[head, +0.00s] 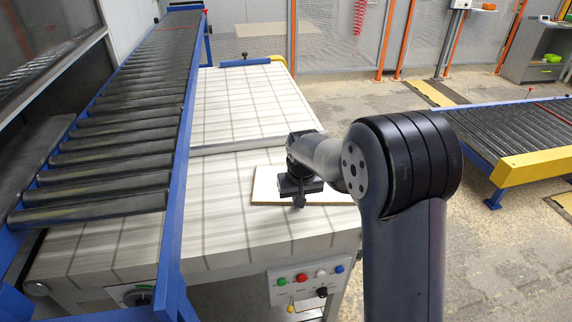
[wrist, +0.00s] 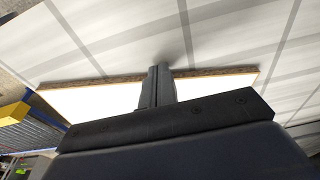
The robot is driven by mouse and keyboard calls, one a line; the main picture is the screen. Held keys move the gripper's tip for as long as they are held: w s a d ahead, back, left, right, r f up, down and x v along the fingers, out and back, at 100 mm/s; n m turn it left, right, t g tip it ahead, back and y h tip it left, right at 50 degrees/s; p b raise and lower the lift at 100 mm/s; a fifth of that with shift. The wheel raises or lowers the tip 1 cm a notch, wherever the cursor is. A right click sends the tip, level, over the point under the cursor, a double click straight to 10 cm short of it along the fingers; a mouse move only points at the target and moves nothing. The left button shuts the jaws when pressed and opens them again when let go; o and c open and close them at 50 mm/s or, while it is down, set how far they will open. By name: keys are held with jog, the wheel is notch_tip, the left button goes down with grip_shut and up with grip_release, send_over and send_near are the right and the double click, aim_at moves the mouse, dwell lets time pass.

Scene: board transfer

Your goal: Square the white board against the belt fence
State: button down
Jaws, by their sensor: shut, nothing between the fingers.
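The white board (head: 265,186), a thin flat panel with a brown edge, lies on the pale, grey-lined belt (head: 225,215) near its front right corner. In the wrist view, the white board (wrist: 90,98) shows its brown long edge, with belt surface beyond. My gripper (head: 299,204) points down over the board in the head view and hides part of it. In the wrist view, my gripper (wrist: 160,70) is shut, its fingertips overlapping the brown edge. Whether they touch the board is unclear. A blue rail (head: 184,140) runs along the belt's left side, apart from the board.
A roller conveyor (head: 120,135) lies left of the blue rail. A blue-and-yellow bar (head: 250,62) crosses the belt's far end. A button panel (head: 308,280) is on the front. Another conveyor (head: 520,130) stands at right. The belt left of and beyond the board is clear.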

jog(key=shift+w+a+p, duration=0.4)
jog(key=shift+w+p, duration=0.25)
jog(key=shift+w, duration=0.8)
jog(key=shift+w+a+p, duration=0.45)
jog(key=shift+w+p, duration=0.15)
jog(key=shift+w, duration=0.85)
jog(key=shift+w+a+p, duration=0.4)
jog(key=shift+w+p, duration=0.25)
jog(key=shift+w, duration=0.8)
jog(key=shift+s+d+b, duration=0.15)
jog(key=shift+s+b, duration=0.15)
jog(key=shift+s, duration=0.3)
jog(key=shift+s+d+b, duration=0.15)
jog(key=shift+s+b, duration=0.1)
jog(key=shift+s, duration=0.3)
jog(key=shift+r+p, duration=2.4)
jog(key=shift+r, duration=1.15)
jog(key=shift+f, duration=0.2)
